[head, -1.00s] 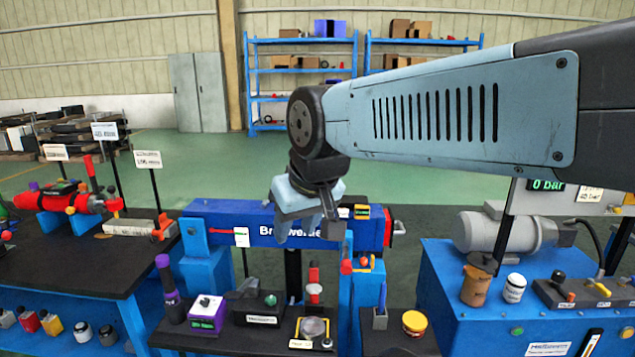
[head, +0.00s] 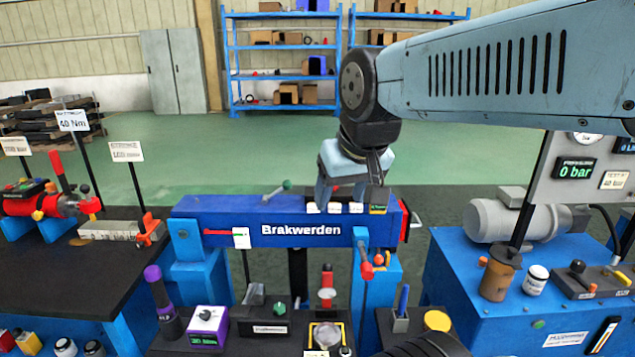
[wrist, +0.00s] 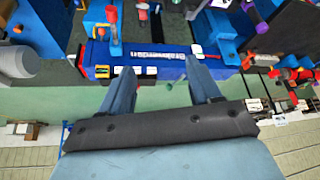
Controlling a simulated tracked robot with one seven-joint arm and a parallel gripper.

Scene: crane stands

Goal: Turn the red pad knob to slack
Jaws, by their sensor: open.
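A blue beam lettered "Brakwerden" (head: 250,231) stands across the middle stand. A red part (head: 404,220) shows at its right end, and a red knob (head: 366,270) sits on a rod at its front right. I cannot tell for certain which is the pad knob. My gripper (head: 352,197) is open and empty, pointing down above the right half of the beam. In the wrist view my gripper (wrist: 160,68) has its fingers apart with the beam (wrist: 150,62) beyond them. A red knob (wrist: 112,14) shows there at the upper left.
A lever with a green knob (head: 286,185) rises behind the beam. A purple-topped tool (head: 158,285), a purple box (head: 207,325) and a red-topped part (head: 327,290) stand in front. A blue bench with a grey motor (head: 500,225) is at the right. Green floor is free behind.

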